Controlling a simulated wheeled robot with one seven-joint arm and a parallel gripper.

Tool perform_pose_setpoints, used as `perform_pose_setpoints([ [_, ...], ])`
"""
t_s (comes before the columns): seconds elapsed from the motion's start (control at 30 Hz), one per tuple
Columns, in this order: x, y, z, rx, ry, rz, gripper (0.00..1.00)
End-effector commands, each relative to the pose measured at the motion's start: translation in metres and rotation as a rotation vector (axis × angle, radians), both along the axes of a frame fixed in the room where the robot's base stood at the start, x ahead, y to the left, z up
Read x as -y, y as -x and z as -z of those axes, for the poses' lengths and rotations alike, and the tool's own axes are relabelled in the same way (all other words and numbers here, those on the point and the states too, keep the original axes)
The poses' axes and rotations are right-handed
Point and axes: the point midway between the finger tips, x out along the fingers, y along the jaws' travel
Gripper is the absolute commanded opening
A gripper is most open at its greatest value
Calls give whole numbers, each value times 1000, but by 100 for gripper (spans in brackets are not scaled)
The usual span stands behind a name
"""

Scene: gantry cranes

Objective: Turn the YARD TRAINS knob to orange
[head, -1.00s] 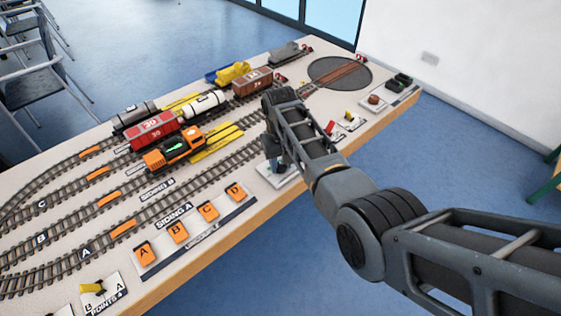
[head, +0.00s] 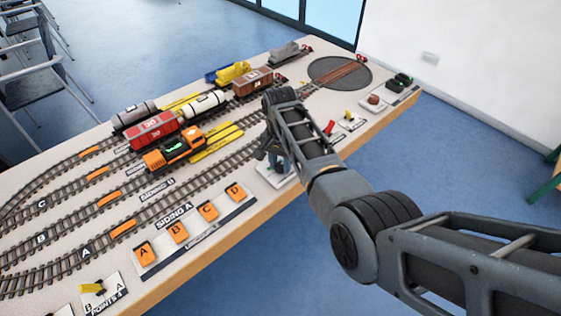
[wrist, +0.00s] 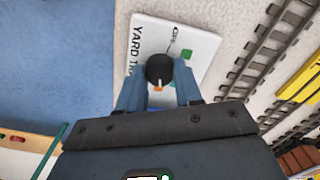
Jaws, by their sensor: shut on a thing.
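The YARD TRAINS panel (wrist: 207,47) is a white plate with a round black knob (wrist: 158,67). My gripper (wrist: 159,80) is shut on the knob, with one blue finger on each side of it. A short pale line on the knob points down in the wrist view, toward a small orange mark (wrist: 157,89). In the head view my gripper (head: 277,160) is over the white panel (head: 270,178), and my arm hides the knob.
An orange locomotive (head: 175,150) and several wagons stand on the tracks left of my arm. A row of orange lettered buttons (head: 208,211) lies nearer the front edge. A red lever (head: 329,127) and a turntable (head: 340,72) lie beyond my arm.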

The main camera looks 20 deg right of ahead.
Motion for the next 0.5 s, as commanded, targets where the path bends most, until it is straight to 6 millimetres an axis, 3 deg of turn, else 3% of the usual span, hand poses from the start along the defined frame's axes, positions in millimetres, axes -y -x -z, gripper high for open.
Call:
perform_pose_setpoints([
  [0.5,0,-1,-1,2,-1,66,4],
])
